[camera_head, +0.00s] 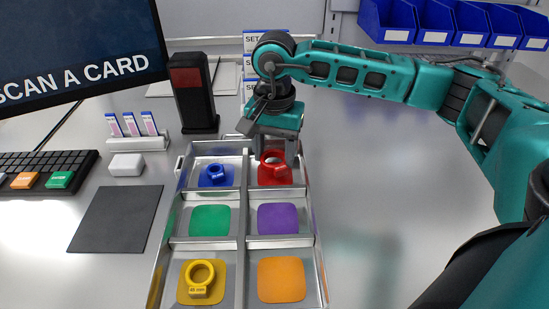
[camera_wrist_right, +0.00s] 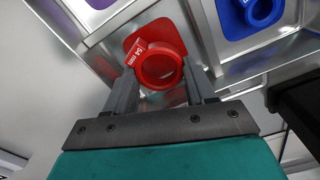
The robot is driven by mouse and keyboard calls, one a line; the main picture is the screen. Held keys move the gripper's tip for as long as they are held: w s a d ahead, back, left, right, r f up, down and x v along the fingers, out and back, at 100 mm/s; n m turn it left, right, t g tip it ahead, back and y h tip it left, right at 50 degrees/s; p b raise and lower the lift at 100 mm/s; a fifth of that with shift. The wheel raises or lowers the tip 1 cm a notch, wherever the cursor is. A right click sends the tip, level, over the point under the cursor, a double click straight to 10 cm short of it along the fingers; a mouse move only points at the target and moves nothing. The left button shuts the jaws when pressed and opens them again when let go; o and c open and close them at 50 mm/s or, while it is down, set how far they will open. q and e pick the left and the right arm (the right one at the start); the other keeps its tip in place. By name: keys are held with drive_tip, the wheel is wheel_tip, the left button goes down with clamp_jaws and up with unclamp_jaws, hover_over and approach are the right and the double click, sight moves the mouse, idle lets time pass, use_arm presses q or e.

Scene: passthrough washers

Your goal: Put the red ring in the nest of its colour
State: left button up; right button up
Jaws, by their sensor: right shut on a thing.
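The red ring (camera_head: 271,163) has a small white-lettered tab and is at the far right compartment of the metal tray, over the red nest pad (camera_head: 283,180). My right gripper (camera_head: 273,150) comes down on it from above. In the right wrist view the ring (camera_wrist_right: 160,66) sits between the two fingers (camera_wrist_right: 161,88), which are shut on it. The red pad (camera_wrist_right: 140,38) shows behind the ring. I cannot tell whether the ring touches the pad. My left gripper is not in view.
The tray (camera_head: 246,240) also has a blue ring (camera_head: 215,174) on a blue pad, a yellow ring (camera_head: 201,277) on a yellow pad, and bare green (camera_head: 210,220), purple (camera_head: 278,218) and orange (camera_head: 281,280) pads. A black card reader (camera_head: 193,98) stands behind. The table right of the tray is clear.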

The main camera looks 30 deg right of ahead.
drive_tip(key=shift+f, duration=1.15)
drive_tip(key=shift+f, duration=0.2)
drive_tip(key=o, duration=1)
drive_tip(key=shift+r, duration=0.1)
wheel_tip(320, 180, up, 12)
drive_tip(key=shift+r, duration=0.2)
